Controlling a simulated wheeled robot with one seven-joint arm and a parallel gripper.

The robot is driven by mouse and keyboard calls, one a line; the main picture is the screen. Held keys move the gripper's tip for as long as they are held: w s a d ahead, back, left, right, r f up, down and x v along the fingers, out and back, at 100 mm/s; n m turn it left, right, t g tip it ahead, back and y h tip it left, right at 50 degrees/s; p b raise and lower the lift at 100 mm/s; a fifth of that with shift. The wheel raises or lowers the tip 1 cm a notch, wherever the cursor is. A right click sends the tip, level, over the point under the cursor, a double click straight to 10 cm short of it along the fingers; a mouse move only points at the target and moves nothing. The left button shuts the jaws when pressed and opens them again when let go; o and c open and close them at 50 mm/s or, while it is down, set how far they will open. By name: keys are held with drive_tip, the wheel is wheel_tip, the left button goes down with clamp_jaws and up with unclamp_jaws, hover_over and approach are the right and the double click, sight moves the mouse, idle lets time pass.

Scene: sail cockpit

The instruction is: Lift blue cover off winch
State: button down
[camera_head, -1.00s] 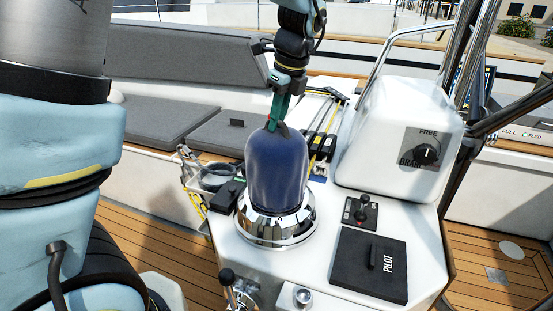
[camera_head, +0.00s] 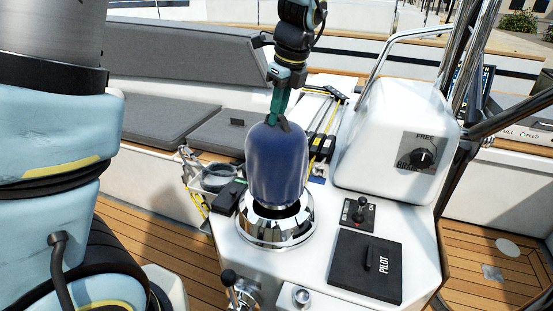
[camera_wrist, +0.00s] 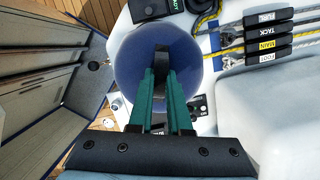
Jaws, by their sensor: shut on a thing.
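The blue cover (camera_head: 275,163) is a rounded dome with a dark tab on top. It hangs upright just above the chrome winch (camera_head: 277,229), and a dark gap shows between its lower edge and the winch's ring. My gripper (camera_head: 279,117) is above the cover, with its green fingers shut on the tab. In the wrist view the cover (camera_wrist: 128,62) is seen from above, with the fingers (camera_wrist: 161,72) closed around the dark tab at its middle. The cover hides part of the winch's top.
A white pod with a dial (camera_head: 393,135) stands to the right. A small lever (camera_head: 361,211) and a black PILOT box (camera_head: 366,266) are on the console at right. Black rope clutches (camera_head: 323,145) lie behind the cover. A metal crank (camera_head: 241,291) is at the front.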

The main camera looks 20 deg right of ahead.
drive_tip(key=shift+r+p, duration=0.35)
drive_tip(key=shift+r, duration=0.15)
drive_tip(key=shift+w+a+p+v, duration=0.1)
drive_tip(key=shift+w+p+v, duration=0.1)
drive_tip(key=shift+p+v, duration=0.85)
drive_tip(key=shift+w+a+p+v, duration=0.15)
drive_tip(key=shift+w+p+v, duration=0.05)
drive_tip(key=shift+p+v, duration=0.8)
drive_tip(key=shift+r, duration=0.15)
drive_tip(key=p+v, duration=0.4)
drive_tip(key=shift+w+a+r, duration=0.1)
drive_tip(key=shift+w+a, duration=0.15)
drive_tip(key=shift+w, duration=0.2)
drive_tip(key=shift+w+a+p+v, duration=0.15)
drive_tip(key=shift+p+v, duration=0.2)
drive_tip(key=shift+v, duration=0.35)
drive_tip(key=shift+w+p+v, duration=0.15)
drive_tip(key=shift+p+v, duration=0.2)
drive_tip(key=shift+v, duration=0.3)
drive_tip(key=shift+w+a+p+v, duration=0.15)
drive_tip(key=shift+p+v, duration=0.2)
drive_tip(key=shift+v, duration=0.35)
drive_tip(key=shift+r, duration=0.15)
